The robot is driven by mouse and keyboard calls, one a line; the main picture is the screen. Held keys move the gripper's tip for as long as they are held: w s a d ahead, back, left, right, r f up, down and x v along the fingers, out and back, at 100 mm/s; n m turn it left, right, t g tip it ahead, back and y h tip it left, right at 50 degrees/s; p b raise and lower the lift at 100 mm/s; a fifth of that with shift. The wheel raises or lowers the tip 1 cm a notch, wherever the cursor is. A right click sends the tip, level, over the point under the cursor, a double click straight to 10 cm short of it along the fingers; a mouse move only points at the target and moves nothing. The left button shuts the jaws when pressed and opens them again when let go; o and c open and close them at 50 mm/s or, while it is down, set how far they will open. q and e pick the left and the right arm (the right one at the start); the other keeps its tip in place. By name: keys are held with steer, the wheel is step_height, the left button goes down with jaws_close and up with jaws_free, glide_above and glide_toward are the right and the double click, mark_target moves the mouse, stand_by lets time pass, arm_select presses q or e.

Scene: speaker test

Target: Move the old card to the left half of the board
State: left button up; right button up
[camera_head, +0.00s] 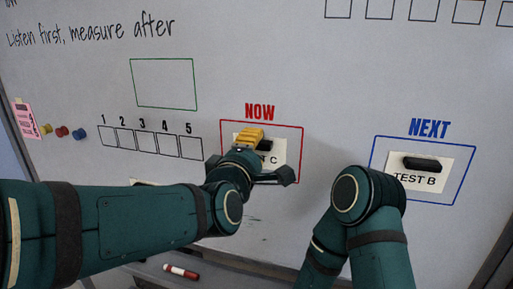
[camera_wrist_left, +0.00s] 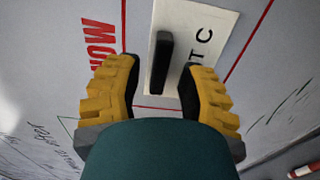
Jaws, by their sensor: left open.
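A white card (camera_wrist_left: 207,22) ending in "T C" is on the board inside the red NOW frame, with a black bar handle (camera_wrist_left: 161,62) on it. It also shows in the head view (camera_head: 279,150), partly covered by my left gripper (camera_head: 262,152). In the left wrist view, my left gripper (camera_wrist_left: 160,78) is open, its yellow-backed fingers on either side of the handle with gaps visible. The TEST B card (camera_head: 420,180) with a black handle is inside the blue NEXT frame. My right gripper is out of view; only its arm shows.
The whiteboard (camera_head: 240,60) has an empty green frame (camera_head: 165,84) and numbered boxes (camera_head: 151,141) at left. Round magnets (camera_head: 62,131) and a pink note (camera_head: 26,120) are at the far left. A red marker (camera_head: 180,271) lies below.

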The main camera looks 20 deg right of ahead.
arm_select(q)
steer(key=shift+w+d, duration=0.35)
steer(key=shift+w, duration=0.25)
jaws_close()
steer(key=shift+b, duration=0.45)
